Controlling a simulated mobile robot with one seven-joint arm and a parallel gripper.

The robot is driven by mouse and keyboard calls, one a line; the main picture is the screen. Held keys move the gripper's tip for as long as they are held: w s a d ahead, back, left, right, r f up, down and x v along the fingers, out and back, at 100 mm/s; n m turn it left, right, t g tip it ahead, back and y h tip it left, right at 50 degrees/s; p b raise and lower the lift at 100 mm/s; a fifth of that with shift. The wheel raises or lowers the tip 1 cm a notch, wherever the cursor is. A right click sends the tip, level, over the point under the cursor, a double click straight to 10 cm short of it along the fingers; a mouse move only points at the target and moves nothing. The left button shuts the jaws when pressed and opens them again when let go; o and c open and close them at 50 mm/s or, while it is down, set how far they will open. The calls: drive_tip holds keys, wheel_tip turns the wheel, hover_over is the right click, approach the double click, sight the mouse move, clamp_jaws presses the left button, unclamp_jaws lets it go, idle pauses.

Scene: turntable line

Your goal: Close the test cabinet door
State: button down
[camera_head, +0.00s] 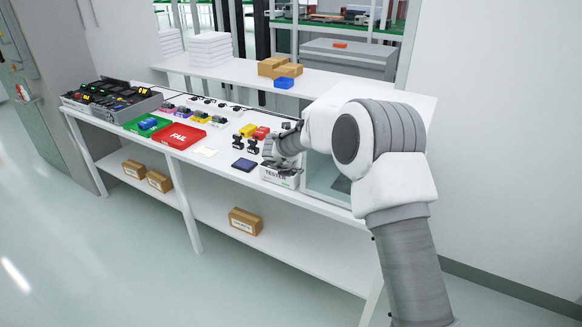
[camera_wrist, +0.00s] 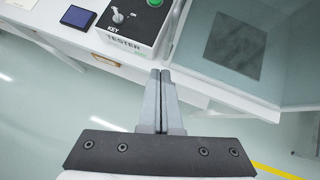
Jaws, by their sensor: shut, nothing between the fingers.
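The test cabinet (camera_head: 325,180) stands at the right end of the white bench, largely hidden behind my arm. The wrist view shows its pale interior (camera_wrist: 275,75) with a dark square pad (camera_wrist: 235,45) on the floor. I cannot clearly make out the door or its angle. My gripper (camera_head: 284,163) is shut and empty by the tester. In the wrist view the fingertips (camera_wrist: 160,73) show between tester and cabinet, over the bench's front edge.
A dark blue pad (camera_head: 244,164) lies left of the tester. A red FAIL tray (camera_head: 179,135), a green tray (camera_head: 133,122) and small coloured parts lie farther left. The floor in front of the bench is clear.

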drive_tip(key=s+d+r+n+t+y, duration=0.1)
drive_tip(key=s+r+n+y, duration=0.1)
drive_tip(key=s+r+n, duration=0.55)
drive_tip(key=s+r+n+t+y, duration=0.1)
drive_tip(key=s+r+n+y, duration=0.3)
drive_tip(key=r, duration=0.6)
drive_tip(key=s+d+r+n+t, duration=0.1)
drive_tip(key=s+r+n, duration=0.4)
drive_tip(key=r+n, duration=0.35)
drive_tip(key=s+d+f+n+g+h, duration=0.1)
drive_tip(key=s+d+n, duration=0.4)
drive_tip(key=s, duration=0.5)
drive_tip(key=s+d+f+n+g+h, duration=0.2)
drive_tip(key=s+d+n, duration=0.4)
drive_tip(key=s, duration=0.4)
drive_tip(key=s+d+f+n+g+h, duration=0.2)
drive_tip(key=s+d+f+n, duration=0.3)
drive_tip(key=s, duration=0.5)
drive_tip(key=d+n+g, duration=0.1)
drive_tip(key=d, duration=0.1)
drive_tip(key=shift+d, duration=0.3)
